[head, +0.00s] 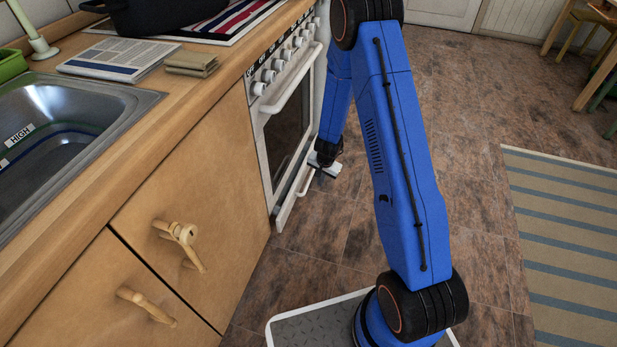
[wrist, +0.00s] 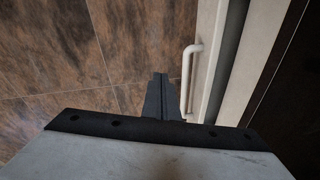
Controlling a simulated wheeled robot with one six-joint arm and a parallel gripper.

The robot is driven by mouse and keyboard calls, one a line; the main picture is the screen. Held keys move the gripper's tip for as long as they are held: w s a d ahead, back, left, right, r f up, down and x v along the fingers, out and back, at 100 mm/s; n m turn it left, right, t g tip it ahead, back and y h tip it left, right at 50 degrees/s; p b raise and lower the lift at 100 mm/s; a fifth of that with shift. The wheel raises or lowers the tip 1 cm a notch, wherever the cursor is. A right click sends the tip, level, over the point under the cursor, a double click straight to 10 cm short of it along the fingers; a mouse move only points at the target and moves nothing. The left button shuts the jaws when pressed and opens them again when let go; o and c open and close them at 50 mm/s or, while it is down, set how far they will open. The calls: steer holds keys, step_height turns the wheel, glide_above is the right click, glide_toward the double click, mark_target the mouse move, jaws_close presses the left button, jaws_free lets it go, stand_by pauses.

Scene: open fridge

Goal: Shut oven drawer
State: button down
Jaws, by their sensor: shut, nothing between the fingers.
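The white oven (head: 258,121) stands in the counter row, with a dark glass door (head: 287,125). Its low drawer (head: 291,199) sticks out a little from the oven front. In the wrist view, the drawer front (wrist: 207,50) carries a white bar handle (wrist: 190,75), and a dark grey gap separates it from the oven door. My gripper (head: 319,166) is low in front of the drawer's far part. In the wrist view, its shut, empty fingers (wrist: 159,80) are on the room side, just left of the handle; I cannot tell whether they touch it.
Wooden cabinets (head: 187,245) with knob-like handles and a sink (head: 62,110) are at left. A striped rug (head: 570,235) lies at right.

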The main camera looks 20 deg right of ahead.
steer(key=s+f+m+g+y, duration=0.3)
steer(key=s+f, duration=0.2)
steer(key=f, duration=0.1)
steer(key=m+t+y, duration=1.1)
steer(key=m+y, duration=0.1)
steer(key=m, duration=0.1)
glide_toward(299, 179)
steer(key=x, duration=0.6)
steer(key=shift+w+a, duration=0.15)
steer(key=x, duration=0.4)
steer(key=shift+w+a+f, duration=0.1)
steer(key=shift+a+f, duration=0.05)
steer(key=shift+d, duration=0.4)
steer(key=v, duration=1.3)
steer(key=shift+s+d, duration=0.2)
steer(key=shift+s, duration=0.15)
